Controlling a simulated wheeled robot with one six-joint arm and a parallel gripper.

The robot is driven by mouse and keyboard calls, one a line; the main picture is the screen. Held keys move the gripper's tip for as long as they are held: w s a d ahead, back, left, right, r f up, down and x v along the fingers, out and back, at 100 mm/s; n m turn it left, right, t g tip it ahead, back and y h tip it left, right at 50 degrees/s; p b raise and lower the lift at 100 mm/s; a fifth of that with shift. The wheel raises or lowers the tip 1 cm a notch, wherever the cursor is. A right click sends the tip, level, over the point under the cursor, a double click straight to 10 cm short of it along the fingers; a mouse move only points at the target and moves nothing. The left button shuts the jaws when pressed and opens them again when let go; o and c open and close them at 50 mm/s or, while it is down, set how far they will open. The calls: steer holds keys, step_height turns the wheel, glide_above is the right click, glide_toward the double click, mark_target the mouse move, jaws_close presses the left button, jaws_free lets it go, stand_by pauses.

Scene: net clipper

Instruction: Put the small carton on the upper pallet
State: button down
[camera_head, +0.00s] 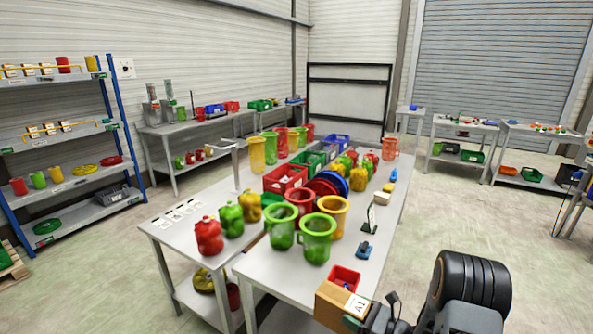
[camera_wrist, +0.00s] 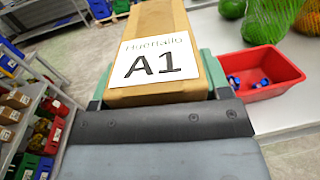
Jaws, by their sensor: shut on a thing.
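A small brown carton (camera_head: 336,305) with a white label reading A1 is held at the end of my arm, low in the head view. In the wrist view the carton (camera_wrist: 158,28) fills the top middle. My gripper (camera_wrist: 157,88) is shut on it, with green finger parts at both sides. In the head view my gripper (camera_head: 372,316) is partly cut off by the lower edge. Part of a wooden pallet (camera_head: 8,262) shows at the far left edge; I cannot tell whether it is the upper pallet.
A long table (camera_head: 262,272) with jugs, jerrycans and bins lies just left of the carton. A red bin (camera_wrist: 262,78) with blue pieces stands close beside the carton in the wrist view. A shelf rack (camera_head: 68,130) stands left. Floor on the right (camera_head: 470,215) is clear.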

step_height(320, 180, up, 3)
steer(key=shift+w+d+f+p, duration=0.1)
steer(key=shift+w+f+p, duration=0.1)
steer(key=shift+p, duration=0.45)
steer(key=shift+w+d+m+t+h, duration=0.2)
steer(key=shift+d+m+t+h, duration=0.2)
steer(key=shift+m+t+h, duration=0.5)
steer(key=f+m+t+h+b, duration=0.2)
steer(key=f+h, duration=0.1)
steer(key=f+m+t+h+b, duration=0.1)
steer(key=b, duration=0.1)
steer(key=shift+s+f, duration=0.25)
steer(key=shift+f, duration=0.05)
steer(key=shift+s+a+f, duration=0.1)
steer(key=shift+a+f, duration=0.1)
steer(key=shift+f, duration=0.05)
steer(key=shift+a, duration=0.3)
steer(key=shift+d, duration=0.15)
